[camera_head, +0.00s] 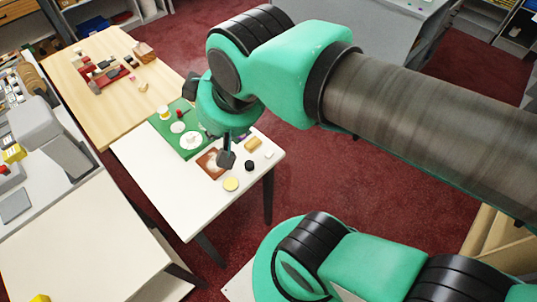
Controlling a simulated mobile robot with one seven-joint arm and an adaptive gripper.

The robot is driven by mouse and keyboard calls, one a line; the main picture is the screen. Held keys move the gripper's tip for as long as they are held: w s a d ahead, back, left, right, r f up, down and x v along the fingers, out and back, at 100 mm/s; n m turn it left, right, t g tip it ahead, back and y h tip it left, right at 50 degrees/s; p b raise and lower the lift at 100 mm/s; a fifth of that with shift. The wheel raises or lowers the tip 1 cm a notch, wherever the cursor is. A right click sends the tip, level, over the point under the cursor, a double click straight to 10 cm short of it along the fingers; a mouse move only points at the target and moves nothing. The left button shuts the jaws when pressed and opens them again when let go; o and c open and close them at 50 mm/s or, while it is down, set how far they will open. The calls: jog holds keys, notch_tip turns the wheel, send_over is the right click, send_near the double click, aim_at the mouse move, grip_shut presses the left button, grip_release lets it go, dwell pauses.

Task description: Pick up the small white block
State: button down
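A small white block (268,154) lies on the white table (190,207) near its right edge. It is to the right of a black round piece and just below and right of a tan block. My gripper (226,160) points down over the table, to the left of the white block and apart from it. It is over or beside a brown square tray (207,170) and partly covers it. The fingers are small and dark here, and I cannot tell whether they are open or shut.
Near the gripper are the tan block (253,145), the black piece (249,166) and a yellow disc (231,184). A green mat (163,127) with white dishes lies behind. A wooden table (75,90) with several items adjoins. The white table's front is clear.

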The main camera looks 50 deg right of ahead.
jog(key=c, duration=1.3)
grip_release()
jog(key=w+d+f+g, duration=0.3)
jog(key=w+d+f, duration=0.5)
jog(key=d+f, duration=0.4)
jog(key=d+f+g, duration=0.1)
jog(key=d+f, duration=0.3)
jog(key=d+f+n, duration=0.1)
jog(key=d+f, duration=0.3)
jog(key=f, duration=0.1)
jog(key=d+f+g+p, duration=0.1)
jog(key=d+f, duration=0.2)
jog(key=f, duration=0.2)
jog(key=shift+s+d+f+n+g, duration=0.25)
jog(key=shift+s+d+n+g, duration=0.05)
jog(key=shift+s+d, duration=0.1)
jog(key=shift+f, duration=0.1)
